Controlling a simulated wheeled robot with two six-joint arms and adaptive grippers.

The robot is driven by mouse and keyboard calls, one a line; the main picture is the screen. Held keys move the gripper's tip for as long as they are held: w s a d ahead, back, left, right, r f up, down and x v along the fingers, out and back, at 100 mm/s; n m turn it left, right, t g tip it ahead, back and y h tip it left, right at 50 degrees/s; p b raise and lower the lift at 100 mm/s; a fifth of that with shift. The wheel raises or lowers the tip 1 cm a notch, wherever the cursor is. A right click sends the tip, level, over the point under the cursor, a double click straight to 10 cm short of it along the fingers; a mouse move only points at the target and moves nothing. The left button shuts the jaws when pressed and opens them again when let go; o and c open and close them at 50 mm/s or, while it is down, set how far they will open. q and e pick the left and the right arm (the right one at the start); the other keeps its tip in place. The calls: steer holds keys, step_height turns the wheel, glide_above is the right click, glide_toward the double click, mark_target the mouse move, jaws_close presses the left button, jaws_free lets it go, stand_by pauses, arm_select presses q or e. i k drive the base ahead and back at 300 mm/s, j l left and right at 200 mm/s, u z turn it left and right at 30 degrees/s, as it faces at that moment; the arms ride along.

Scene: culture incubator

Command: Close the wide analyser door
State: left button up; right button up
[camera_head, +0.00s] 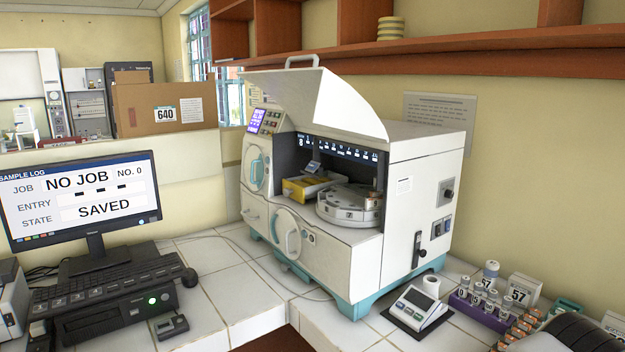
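The white analyser (410,205) stands on the tiled counter at the middle of the view. Its wide door (318,105), a white curved hood with a grey bar handle (316,62) at its upper edge, is raised, standing open above the front bay. Inside the open bay are a round grey carousel (345,212) and a yellow tray (302,188). Two small round doors with handles are on the front, one at the left (257,170) and one lower down (288,234); both look shut.
A monitor (80,198) and keyboard (110,282) stand at the left. A small meter (418,306) and a purple vial rack (478,312) sit at the right. A wooden shelf (460,60) hangs above and behind the analyser. Counter tiles in front are partly clear.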

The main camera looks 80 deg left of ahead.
mark_target(314, 96)
steer(key=u, duration=2.25)
